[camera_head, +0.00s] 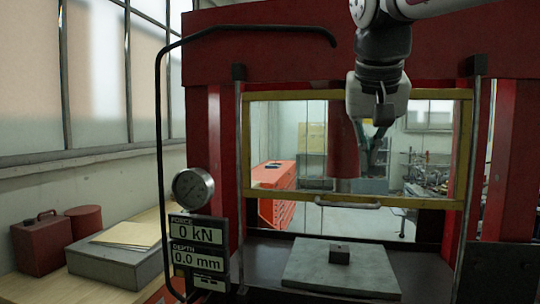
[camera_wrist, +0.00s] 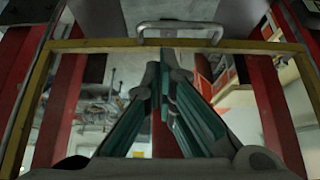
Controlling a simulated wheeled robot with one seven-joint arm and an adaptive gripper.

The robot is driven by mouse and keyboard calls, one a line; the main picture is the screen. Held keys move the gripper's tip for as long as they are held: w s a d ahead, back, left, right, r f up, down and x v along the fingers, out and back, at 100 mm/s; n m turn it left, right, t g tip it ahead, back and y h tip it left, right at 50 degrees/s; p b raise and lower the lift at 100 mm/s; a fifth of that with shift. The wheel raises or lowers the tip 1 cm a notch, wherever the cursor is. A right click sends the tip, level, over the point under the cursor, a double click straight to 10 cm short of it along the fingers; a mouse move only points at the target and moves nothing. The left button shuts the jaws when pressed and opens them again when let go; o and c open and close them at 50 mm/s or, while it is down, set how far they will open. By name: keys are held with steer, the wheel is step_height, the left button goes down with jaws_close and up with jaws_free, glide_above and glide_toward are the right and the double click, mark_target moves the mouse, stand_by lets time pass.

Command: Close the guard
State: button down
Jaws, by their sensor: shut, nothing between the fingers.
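The guard (camera_head: 300,197) is a clear panel in a yellow frame on the front of a red press. Its lower edge hangs above the press bed, with an open gap below. A grey bar handle (camera_head: 347,205) sits on that lower edge. The handle also shows near the top of the wrist view (camera_wrist: 180,26). My gripper (camera_head: 375,172) is in front of the guard panel, above and a little right of the handle, and apart from it. Its fingers (camera_wrist: 165,62) are shut and empty, with their tips close to the handle in the wrist view.
A small dark block (camera_head: 340,253) lies on a grey plate (camera_head: 300,270) under the guard. A gauge (camera_head: 193,188) and display (camera_head: 197,246) stand left, beside a bent black rail (camera_head: 159,130). A bench with a red box (camera_head: 40,243) is farther left.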

steer(key=x, duration=0.8)
steer(key=shift+p, duration=0.4)
steer(key=shift+f, duration=0.1)
step_height(320, 180, down, 26)
steer(key=b, duration=1.3)
steer(key=shift+s, duration=0.1)
